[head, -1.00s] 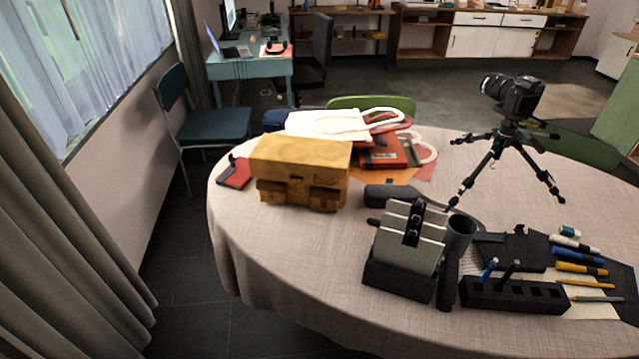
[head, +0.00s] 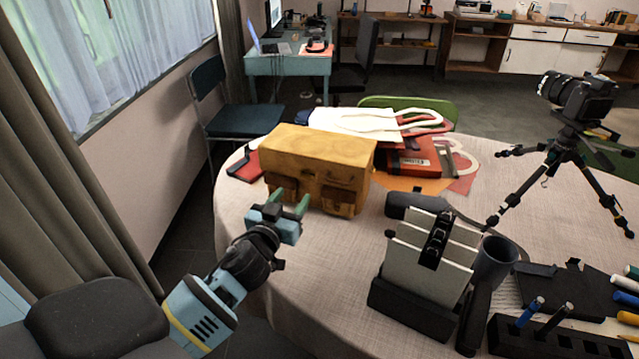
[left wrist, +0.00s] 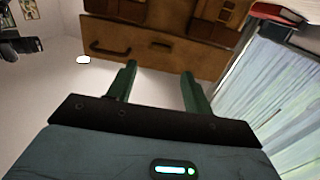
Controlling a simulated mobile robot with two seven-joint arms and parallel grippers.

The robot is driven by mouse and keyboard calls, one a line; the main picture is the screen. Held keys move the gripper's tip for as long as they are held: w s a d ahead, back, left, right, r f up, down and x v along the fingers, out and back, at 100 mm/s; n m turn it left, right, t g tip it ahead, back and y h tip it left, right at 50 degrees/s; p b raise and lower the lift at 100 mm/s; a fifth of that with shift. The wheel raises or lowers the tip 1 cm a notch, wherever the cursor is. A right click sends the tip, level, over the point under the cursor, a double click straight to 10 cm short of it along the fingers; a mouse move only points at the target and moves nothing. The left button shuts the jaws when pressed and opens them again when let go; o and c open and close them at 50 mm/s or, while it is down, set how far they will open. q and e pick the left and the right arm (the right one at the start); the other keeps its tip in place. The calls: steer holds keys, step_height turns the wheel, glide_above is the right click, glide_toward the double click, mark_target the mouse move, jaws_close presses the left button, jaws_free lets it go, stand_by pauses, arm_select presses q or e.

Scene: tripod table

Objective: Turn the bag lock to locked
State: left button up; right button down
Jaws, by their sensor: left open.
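A tan-yellow bag (head: 322,155) stands upright on the round table, with two brown pockets low on its front. I cannot tell which way the lock is turned. My left gripper (head: 289,205) is open and empty in front of the bag's left pocket. In the left wrist view its two green fingers (left wrist: 158,84) point at the bag with a gap between them. My right gripper is not in view.
A black holder with upright grey panels (head: 425,260) and a dark cup (head: 494,262) stand right of the bag. A camera on a tripod (head: 570,135) stands at the right. A red item (head: 245,165) lies left of the bag.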

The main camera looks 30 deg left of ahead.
mark_target(306, 177)
arm_select(q)
steer(key=shift+x, duration=3.9)
steer(key=c, duration=1)
